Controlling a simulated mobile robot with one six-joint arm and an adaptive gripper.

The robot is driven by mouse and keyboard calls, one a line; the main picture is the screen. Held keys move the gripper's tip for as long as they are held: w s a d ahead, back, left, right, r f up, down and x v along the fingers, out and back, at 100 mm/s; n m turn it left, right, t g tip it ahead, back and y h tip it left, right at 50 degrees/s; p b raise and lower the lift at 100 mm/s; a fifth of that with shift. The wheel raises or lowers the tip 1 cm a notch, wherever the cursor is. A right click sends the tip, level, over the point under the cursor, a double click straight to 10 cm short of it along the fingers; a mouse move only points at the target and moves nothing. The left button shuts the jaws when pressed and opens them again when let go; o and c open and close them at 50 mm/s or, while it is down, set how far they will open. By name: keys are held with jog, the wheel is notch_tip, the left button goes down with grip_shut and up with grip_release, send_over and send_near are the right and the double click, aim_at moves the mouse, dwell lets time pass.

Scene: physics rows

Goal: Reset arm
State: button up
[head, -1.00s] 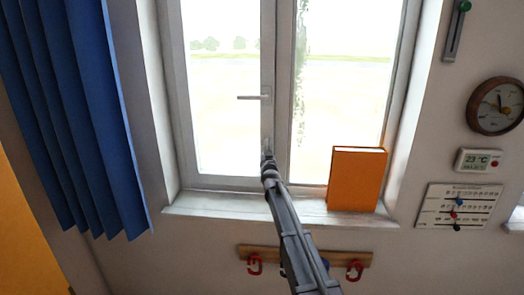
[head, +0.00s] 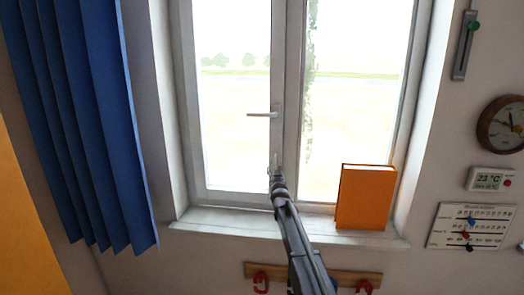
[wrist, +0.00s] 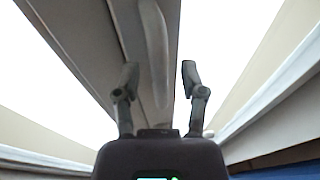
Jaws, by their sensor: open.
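My gripper (head: 275,165) is in front of the window's middle frame, below the window handle (head: 264,114). The handle lies level, pointing left, in the head view. In the wrist view my gripper (wrist: 158,75) is open, its two fingers apart with no object held between them. A pale handle-like bar (wrist: 155,45) on the window frame shows behind the gap between the fingers. I cannot tell how far the fingertips are from the frame.
An orange book (head: 365,198) stands on the right of the windowsill (head: 225,222). A blue curtain (head: 85,120) hangs at the left. A hook rail (head: 320,274) is under the sill. A clock (head: 503,124), a thermostat (head: 491,180) and a calendar (head: 473,226) are on the right wall.

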jog(key=s+d+f+g, duration=0.3)
jog(key=s+f+g, duration=0.3)
jog(key=s, duration=1.1)
jog(key=s+d+f+g, duration=0.3)
jog(key=s+f+g, duration=0.4)
jog(key=s, duration=0.9)
jog(key=s+d+f+g+h, duration=0.1)
jog(key=s+d+f+g, duration=0.2)
jog(key=s, duration=1.4)
notch_tip(320, 180, down, 5)
jog(key=g, duration=0.3)
jog(key=shift+s+d+m, duration=0.3)
jog(key=shift+s+d, duration=0.05)
